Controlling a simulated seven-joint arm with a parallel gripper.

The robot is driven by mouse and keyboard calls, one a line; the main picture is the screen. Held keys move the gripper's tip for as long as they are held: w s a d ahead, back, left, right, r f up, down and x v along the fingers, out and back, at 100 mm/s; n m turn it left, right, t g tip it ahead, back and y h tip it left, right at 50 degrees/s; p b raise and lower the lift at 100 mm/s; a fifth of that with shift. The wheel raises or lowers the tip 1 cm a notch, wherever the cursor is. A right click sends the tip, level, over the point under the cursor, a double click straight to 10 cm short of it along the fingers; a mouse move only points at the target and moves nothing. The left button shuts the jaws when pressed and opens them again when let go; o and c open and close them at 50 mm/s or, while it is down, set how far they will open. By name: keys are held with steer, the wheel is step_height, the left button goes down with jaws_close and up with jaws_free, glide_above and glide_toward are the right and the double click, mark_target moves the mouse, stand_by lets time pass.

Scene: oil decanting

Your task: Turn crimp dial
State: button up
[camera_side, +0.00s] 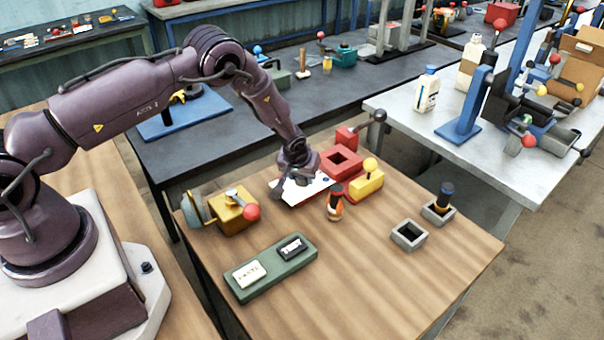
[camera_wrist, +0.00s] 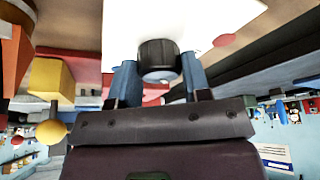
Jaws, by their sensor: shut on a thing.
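The crimp dial, a dark round knob (camera_wrist: 158,58), shows in the wrist view in front of a white panel (camera_wrist: 220,22). My gripper (camera_wrist: 158,78) has its two blue fingers on either side of the knob and is shut on it. In the side view my gripper (camera_side: 285,188) is low over the white panel (camera_side: 312,192) on the wooden table; there the knob is hidden by my gripper and cannot be made out.
A red block with a square opening (camera_side: 340,161), a yellow block with a ball (camera_side: 366,185) and a small orange bottle (camera_side: 335,205) stand close right. A yellow box with a red-ball lever (camera_side: 232,216) is left. A green tray (camera_side: 272,268) and grey sockets (camera_side: 408,244) lie nearer.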

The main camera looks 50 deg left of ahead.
steer(key=shift+m, duration=0.3)
steer(key=m+h, duration=0.1)
steer(key=m, duration=0.2)
steer(key=shift+a+t, duration=0.1)
steer(key=shift+t, duration=0.2)
steer(key=shift+m+h, duration=0.55)
steer(key=shift+m, duration=0.8)
steer(key=shift+m+h, duration=0.55)
steer(key=shift+m, duration=0.8)
steer(key=o, duration=0.9)
steer(key=v, duration=1.3)
steer(key=shift+s+a, duration=0.1)
steer(key=shift+s, duration=0.05)
